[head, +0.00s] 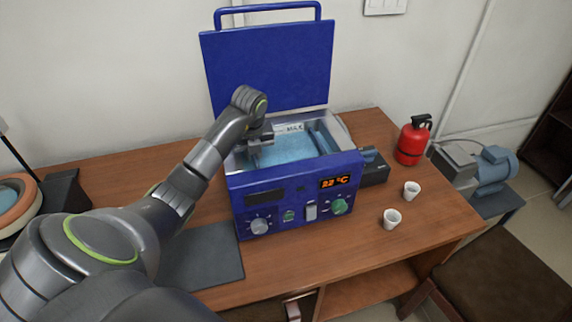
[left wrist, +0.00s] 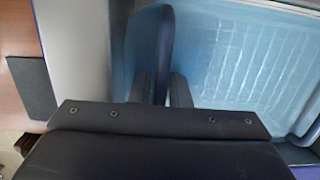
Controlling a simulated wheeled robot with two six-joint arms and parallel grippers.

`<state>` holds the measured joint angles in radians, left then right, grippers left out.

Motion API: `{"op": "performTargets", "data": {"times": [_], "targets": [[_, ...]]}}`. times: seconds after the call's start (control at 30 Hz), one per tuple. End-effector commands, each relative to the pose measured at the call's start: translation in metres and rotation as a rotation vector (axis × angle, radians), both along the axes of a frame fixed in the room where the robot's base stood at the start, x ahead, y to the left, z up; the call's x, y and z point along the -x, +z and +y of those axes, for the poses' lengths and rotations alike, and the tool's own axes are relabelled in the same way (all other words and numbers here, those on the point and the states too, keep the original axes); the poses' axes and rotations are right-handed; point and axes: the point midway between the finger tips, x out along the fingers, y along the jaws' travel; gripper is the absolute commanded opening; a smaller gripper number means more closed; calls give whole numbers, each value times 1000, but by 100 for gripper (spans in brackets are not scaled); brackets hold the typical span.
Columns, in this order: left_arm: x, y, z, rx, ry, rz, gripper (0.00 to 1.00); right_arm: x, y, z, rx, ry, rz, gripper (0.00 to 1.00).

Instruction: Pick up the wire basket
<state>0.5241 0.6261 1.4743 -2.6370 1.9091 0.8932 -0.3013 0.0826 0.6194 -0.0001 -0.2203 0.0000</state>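A wire basket sits in the water of the open blue bath (head: 290,200). Its pale grid (left wrist: 240,75) shows through the water in the left wrist view. A dark blue upright piece (left wrist: 157,40), seemingly a basket handle, stands by the bath's left wall. My left gripper (head: 261,142) reaches down into the left part of the bath. In the left wrist view its two fingers (left wrist: 161,88) are a small gap apart, with the blue piece in line with the gap. I cannot tell whether they press on it. My right gripper is not in view.
The raised lid (head: 268,65) stands behind the bath. A dark mat (head: 205,258) lies at front left. A pump (head: 490,172) stands beyond the table's right edge.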

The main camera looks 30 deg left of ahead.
Motion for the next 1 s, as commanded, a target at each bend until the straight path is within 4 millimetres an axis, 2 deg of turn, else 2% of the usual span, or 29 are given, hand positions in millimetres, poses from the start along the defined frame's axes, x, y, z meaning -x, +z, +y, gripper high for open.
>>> {"op": "performTargets", "data": {"times": [0.1,0.23,0.77,1.0], "targets": [[0,0,0,0,0,0,16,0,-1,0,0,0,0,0],[0,0,0,1,0,-1,0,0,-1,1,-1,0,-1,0],[-1,2,0,1,0,-2,0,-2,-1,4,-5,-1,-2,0],[-1,14,0,0,-2,-5,0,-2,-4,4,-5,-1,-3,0]]}}
